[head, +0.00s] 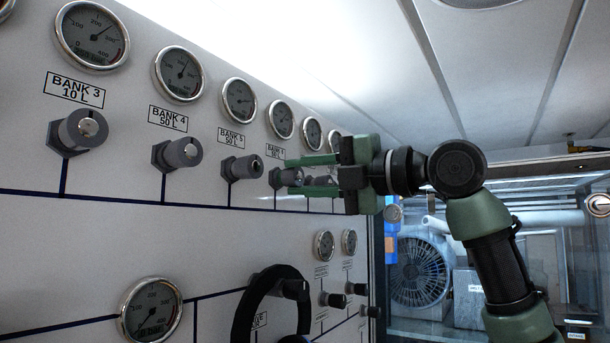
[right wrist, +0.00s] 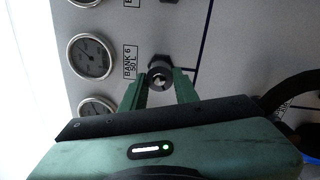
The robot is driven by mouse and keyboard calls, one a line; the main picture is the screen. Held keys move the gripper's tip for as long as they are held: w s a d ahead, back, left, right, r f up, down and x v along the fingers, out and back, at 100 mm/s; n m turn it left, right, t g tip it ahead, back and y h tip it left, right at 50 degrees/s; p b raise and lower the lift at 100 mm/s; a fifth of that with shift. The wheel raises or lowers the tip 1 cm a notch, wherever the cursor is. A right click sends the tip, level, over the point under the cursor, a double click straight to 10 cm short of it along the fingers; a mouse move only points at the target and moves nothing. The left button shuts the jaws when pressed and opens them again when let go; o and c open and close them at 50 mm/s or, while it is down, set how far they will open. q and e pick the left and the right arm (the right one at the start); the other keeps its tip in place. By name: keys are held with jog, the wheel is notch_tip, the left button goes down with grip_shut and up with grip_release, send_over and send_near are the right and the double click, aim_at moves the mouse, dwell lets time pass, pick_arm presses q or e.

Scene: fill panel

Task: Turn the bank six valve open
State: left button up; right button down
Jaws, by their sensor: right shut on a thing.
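The bank six valve knob (head: 276,178) is a grey round knob on the white panel, under the BANK 6 label (head: 275,153). My right gripper (head: 288,177) reaches in from the right, and its green fingers are shut on that knob, one above and one below. In the right wrist view the knob (right wrist: 159,77) shows between the two fingertips (right wrist: 160,84), next to the BANK 6 50 L label (right wrist: 130,62). The fingers hide part of the knob's sides, and I cannot tell how far it is turned. My left gripper is not in view.
The bank five knob (head: 242,167) is close on the left, with bank four (head: 178,154) and bank three (head: 79,132) beyond. Gauges line the panel above, such as the bank six gauge (head: 281,119). A black handwheel (head: 246,310) juts out below. A fan unit (head: 418,270) stands at right.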

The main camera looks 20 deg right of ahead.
jog(key=n, duration=0.4)
jog(key=shift+d+r+n, duration=0.1)
jog(key=shift+n, duration=0.3)
jog(key=shift+n+g, duration=0.3)
jog(key=shift+n, duration=1.3)
jog(key=shift+r+n, duration=0.1)
jog(key=shift+n, duration=0.2)
jog(key=c, duration=1.2)
grip_release()
jog(key=shift+w, duration=0.1)
jog(key=shift+c, duration=0.2)
jog(key=shift+o, duration=0.8)
jog(key=shift+w, duration=0.1)
jog(key=shift+w+a+f, duration=0.2)
jog(key=shift+w+f, duration=0.05)
jog(key=b+v, duration=0.3)
jog(key=v, duration=0.5)
